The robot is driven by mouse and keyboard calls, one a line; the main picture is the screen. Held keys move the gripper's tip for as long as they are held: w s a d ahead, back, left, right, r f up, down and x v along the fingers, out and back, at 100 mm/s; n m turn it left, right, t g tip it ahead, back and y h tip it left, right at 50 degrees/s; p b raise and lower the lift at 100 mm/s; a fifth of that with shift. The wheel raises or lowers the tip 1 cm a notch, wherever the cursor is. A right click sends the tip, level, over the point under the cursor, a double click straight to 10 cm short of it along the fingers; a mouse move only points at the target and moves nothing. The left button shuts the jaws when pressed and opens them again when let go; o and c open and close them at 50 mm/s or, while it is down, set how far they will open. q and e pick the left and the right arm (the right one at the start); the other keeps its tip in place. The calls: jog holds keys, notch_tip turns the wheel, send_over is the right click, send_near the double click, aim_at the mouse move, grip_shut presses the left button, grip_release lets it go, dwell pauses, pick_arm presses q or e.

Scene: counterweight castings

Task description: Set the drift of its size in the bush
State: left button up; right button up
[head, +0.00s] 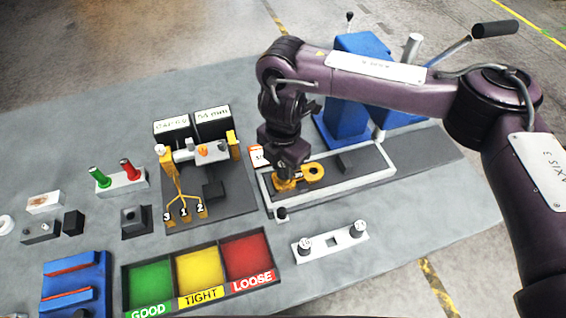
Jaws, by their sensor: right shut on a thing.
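My right gripper (288,172) points down over the left part of a yellow casting (303,180). It is shut on what looks like a drift, but the jaws hide nearly all of it. The casting lies in a pale frame on the bench, with a round ringed opening at its right end. The bush under the jaws is hidden, so I cannot tell whether the drift is inside it. A white rack (331,242) in front holds a drift at its left end (305,244) and one at its right (357,229); its middle place looks empty.
A sorting tray (188,309) has green, yellow and red bays. A gauge stand (240,200) stands left of the frame. A blue press-like machine (362,48) stands behind. A small dark post (281,214) is near the frame's front corner. Bare bench lies right of the rack.

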jog(key=shift+f+b, duration=0.3)
jog(key=shift+f, duration=0.15)
jog(key=o, duration=1)
jog(key=shift+o, duration=0.2)
